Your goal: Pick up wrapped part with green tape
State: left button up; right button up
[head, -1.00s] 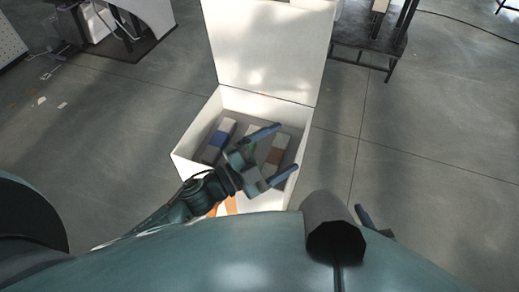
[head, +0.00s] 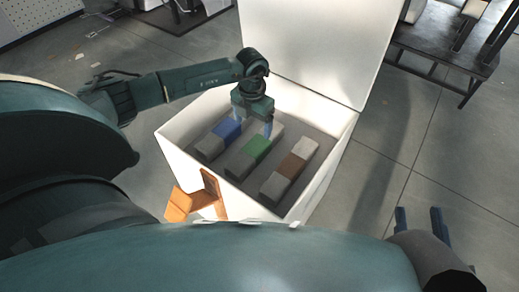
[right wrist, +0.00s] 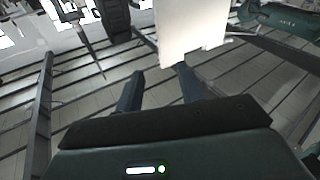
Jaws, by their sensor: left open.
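The wrapped part with green tape (head: 257,147) lies in the open white box (head: 341,134), a grey block with a green band around its middle. It is between the part with blue tape (head: 227,130) on its left and the part with brown tape (head: 291,166) on its right. My left gripper (head: 254,132) is open and points down over the far end of the green-taped part. I cannot tell whether its fingers touch anything. My right gripper (head: 421,216) is open and empty outside the box at lower right; its spread fingers also show in the right wrist view (right wrist: 160,84).
The box's raised lid (head: 315,45) stands behind my left gripper. An orange piece (head: 180,205) is at the box's near left side. A dark metal table (head: 440,45) stands at the upper right. The floor right of the box is clear.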

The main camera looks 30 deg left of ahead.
pick_arm(q)
notch_tip(320, 180, down, 4)
jog(key=shift+r+b, duration=0.2)
jog(key=shift+b, duration=0.25)
jog(key=shift+d+f, duration=0.1)
jog(key=shift+f, duration=0.45)
jog(key=f+b, duration=0.2)
jog(key=f, duration=0.1)
jog(key=f+b, duration=0.1)
jog(key=f, duration=0.1)
jog(key=shift+w+d, duration=0.1)
jog(key=shift+d, duration=0.25)
jog(key=shift+f, duration=0.15)
jog(key=c, duration=1.4)
jog(key=shift+w, duration=0.1)
jog(key=shift+c, duration=0.4)
pick_arm(e)
jog(key=shift+w+a+f+m+y, duration=0.1)
jog(key=shift+a+f+m+y, duration=0.1)
jog(key=shift+a+m+y, duration=0.25)
